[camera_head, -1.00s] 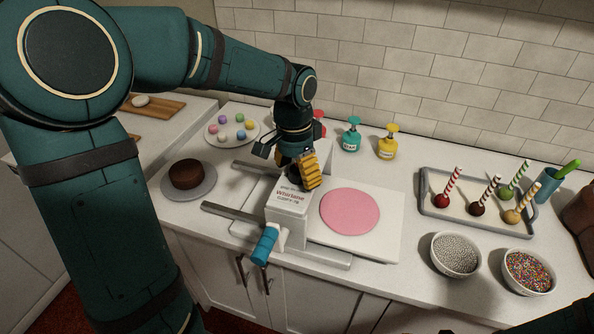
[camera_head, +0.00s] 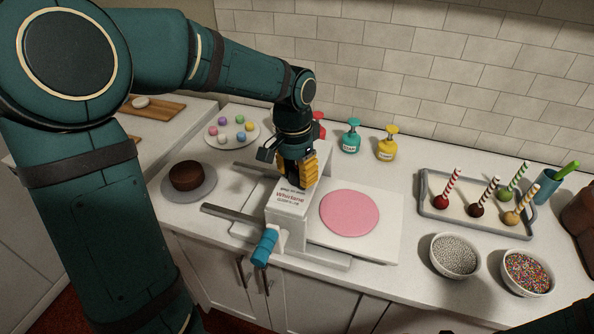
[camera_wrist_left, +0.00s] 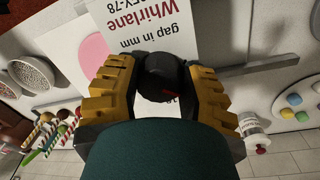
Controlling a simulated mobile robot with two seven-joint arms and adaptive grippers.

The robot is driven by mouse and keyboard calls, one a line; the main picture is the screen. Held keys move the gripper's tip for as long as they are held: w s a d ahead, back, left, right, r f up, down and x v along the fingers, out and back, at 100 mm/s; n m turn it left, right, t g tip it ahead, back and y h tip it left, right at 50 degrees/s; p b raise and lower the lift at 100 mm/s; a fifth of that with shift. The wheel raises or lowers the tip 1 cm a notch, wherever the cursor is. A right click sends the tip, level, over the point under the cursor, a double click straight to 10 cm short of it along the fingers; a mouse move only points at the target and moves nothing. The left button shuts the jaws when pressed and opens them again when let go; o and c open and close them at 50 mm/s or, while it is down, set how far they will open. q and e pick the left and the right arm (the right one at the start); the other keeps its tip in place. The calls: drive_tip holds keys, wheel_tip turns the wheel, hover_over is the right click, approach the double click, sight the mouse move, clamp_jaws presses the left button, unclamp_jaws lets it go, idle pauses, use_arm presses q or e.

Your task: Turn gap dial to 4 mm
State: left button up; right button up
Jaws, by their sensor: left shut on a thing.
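The sheeter is a white machine (camera_head: 290,212) with red "Whirlane" lettering on its top, and it also shows upside down in the left wrist view (camera_wrist_left: 205,40). Its gap dial is a round black knob (camera_wrist_left: 158,72) beside the words "gap in mm". My left gripper (camera_head: 298,178) points down over the back of the machine's top. Its yellow fingers, also in the left wrist view (camera_wrist_left: 163,85), are shut on the dial from both sides. The dial's scale is mostly hidden, so I cannot read its setting. My right gripper is not in view.
A pink disc (camera_head: 350,213) lies on the machine's white right bed. A blue handle (camera_head: 265,247) sticks out at the front. A brown cake (camera_head: 187,175), pump bottles (camera_head: 351,136), a tray (camera_head: 430,208) of dipped treats and sprinkle bowls (camera_head: 456,255) stand around it.

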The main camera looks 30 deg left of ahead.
sight(293, 172)
use_arm(q)
drive_tip(key=n, duration=0.4)
drive_tip(key=shift+p, duration=0.3)
drive_tip(key=shift+s+d+f+n, duration=0.1)
drive_tip(key=shift+n, duration=1.5)
drive_tip(key=o, duration=1.2)
drive_tip(key=shift+t, duration=0.3)
drive_tip(key=r, duration=1.2)
drive_tip(key=shift+s+a, duration=0.15)
drive_tip(key=shift+a, duration=0.25)
